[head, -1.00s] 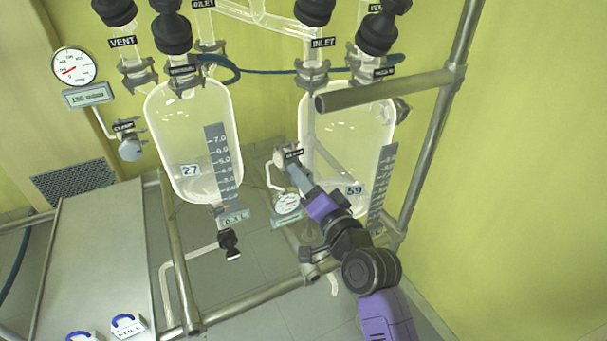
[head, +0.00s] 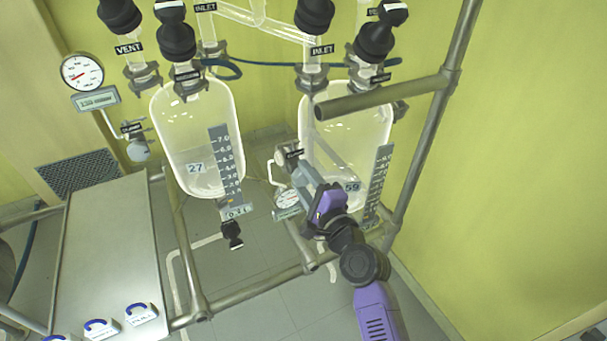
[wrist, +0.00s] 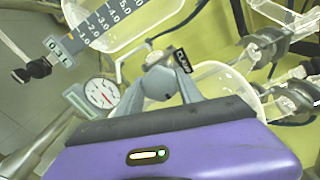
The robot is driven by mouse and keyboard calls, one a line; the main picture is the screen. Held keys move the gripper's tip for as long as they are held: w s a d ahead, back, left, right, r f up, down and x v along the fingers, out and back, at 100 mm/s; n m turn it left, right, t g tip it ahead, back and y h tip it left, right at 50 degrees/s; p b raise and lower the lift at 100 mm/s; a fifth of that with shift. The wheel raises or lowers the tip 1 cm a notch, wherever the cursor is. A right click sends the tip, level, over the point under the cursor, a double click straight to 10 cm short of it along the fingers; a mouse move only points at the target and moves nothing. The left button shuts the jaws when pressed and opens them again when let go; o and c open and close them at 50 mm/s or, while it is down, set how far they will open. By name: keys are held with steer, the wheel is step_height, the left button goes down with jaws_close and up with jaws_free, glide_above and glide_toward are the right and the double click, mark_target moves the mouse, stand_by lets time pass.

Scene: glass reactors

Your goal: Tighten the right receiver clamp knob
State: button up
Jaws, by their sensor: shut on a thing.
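The right receiver (head: 340,115) is a clear glass vessel with a 59 tag, in the right half of the head view. Its clamp knob, a grey round knob (wrist: 159,83) beside a black clamp label (wrist: 182,62), lies between my gripper's fingers in the wrist view. My gripper (head: 299,168) reaches up to it from the lower right in the head view, on the vessel's left side. The fingers (wrist: 160,92) are shut on the knob, one on each side. In the head view the fingers and label hide most of the knob.
The left receiver (head: 190,125), tagged 27, hangs nearby with its own clamp knob (head: 138,150). A dial gauge (head: 287,199) sits just below my gripper. A metal frame rail (head: 380,97) crosses above my arm. A bench (head: 105,240) stands at the left.

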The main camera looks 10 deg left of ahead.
steer(key=shift+f+m, duration=0.1)
steer(key=shift+m, duration=0.4)
steer(key=o, duration=1.4)
steer(key=v, duration=0.7)
steer(key=shift+s+d, duration=0.2)
steer(key=shift+s, duration=0.15)
